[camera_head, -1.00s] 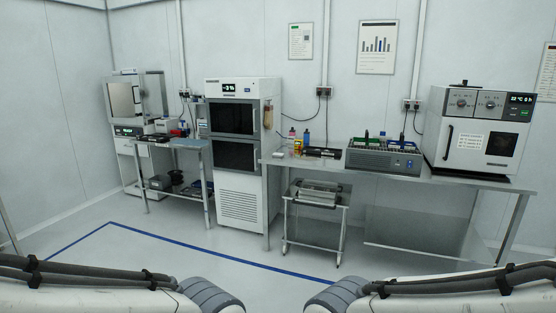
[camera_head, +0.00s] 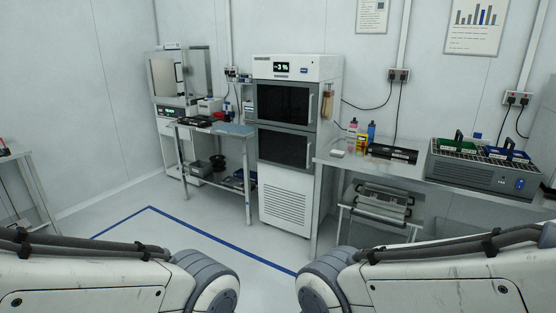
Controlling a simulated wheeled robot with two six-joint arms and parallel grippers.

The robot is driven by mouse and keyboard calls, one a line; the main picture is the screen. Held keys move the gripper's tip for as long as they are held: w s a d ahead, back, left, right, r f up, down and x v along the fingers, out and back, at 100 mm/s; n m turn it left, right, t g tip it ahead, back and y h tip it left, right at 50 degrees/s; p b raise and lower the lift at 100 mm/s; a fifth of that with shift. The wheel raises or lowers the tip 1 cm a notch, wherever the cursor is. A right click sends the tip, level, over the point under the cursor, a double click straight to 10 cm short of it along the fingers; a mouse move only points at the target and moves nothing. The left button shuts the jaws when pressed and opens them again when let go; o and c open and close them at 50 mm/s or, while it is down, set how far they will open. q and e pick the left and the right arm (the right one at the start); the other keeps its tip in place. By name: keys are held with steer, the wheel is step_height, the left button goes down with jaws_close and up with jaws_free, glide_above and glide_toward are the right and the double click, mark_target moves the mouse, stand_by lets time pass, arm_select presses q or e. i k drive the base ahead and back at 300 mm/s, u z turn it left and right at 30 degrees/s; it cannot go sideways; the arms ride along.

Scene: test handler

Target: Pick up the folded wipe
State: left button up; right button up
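A small pale flat item (camera_head: 337,153) lies near the left end of the right-hand steel bench (camera_head: 405,172). It may be the folded wipe, but it is too small to be sure. Beside it stand a pink-capped bottle, a yellow container and a blue bottle (camera_head: 371,132). Both my arms cross the bottom of the view, but neither gripper shows. No gripper is seen near the item.
A tall white cabinet (camera_head: 287,205) with two dark doors stands between the right bench and a left bench (camera_head: 232,130). A black tray (camera_head: 392,153) and a grey rack unit (camera_head: 470,175) sit on the right bench. The floor ahead is clear.

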mark_target(336, 152)
steer(key=u, duration=0.1)
steer(key=i, duration=2.35)
steer(key=z, duration=0.7)
steer(key=i, duration=1.95)
steer(key=z, duration=0.45)
